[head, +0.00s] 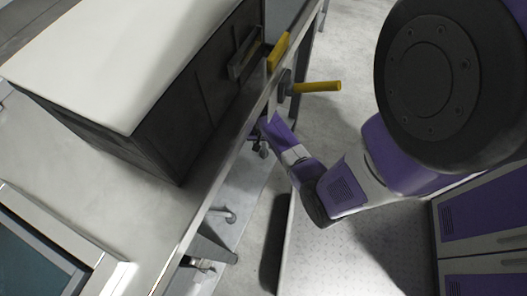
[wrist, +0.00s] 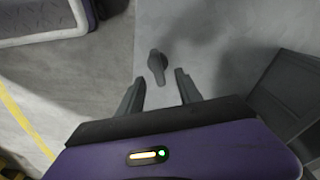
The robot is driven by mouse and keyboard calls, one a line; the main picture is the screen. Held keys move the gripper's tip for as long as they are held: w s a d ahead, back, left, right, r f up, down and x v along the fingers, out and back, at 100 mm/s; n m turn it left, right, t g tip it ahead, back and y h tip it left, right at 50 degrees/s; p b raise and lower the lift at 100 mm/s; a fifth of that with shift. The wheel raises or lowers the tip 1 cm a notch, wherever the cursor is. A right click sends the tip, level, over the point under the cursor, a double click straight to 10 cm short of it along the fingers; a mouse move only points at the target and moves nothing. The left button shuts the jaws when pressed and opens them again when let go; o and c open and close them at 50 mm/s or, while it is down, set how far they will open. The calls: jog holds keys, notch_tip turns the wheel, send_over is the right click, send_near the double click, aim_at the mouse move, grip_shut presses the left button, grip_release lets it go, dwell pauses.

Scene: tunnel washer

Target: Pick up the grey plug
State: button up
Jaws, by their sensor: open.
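In the wrist view, a small dark grey plug (wrist: 157,65) lies on the light grey floor, just beyond my fingertips. It has a rounded body with a narrower part pointing down in the picture. My gripper (wrist: 158,82) is open and empty, with one dark finger on each side of the plug's line. The plug appears apart from both fingers. In the head view my purple arm reaches down past the edge of the counter.
A counter (head: 60,150) with a dark, white-topped box (head: 110,60) stands at left in the head view. A yellow handle (head: 318,87) juts out near my arm. Purple cabinets (head: 485,205) stand at right. In the wrist view, a dark panel (wrist: 287,95) is at right; floor surrounds the plug.

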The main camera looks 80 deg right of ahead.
aim_at(264, 149)
jog(key=f+b, duration=0.1)
jog(key=f, duration=0.3)
jog(key=f+b, duration=0.1)
jog(key=shift+s+d+f+b, duration=0.15)
jog(key=shift+d+f+b, duration=0.2)
jog(key=shift+f, duration=0.05)
jog(key=shift+c, duration=0.4)
grip_shut()
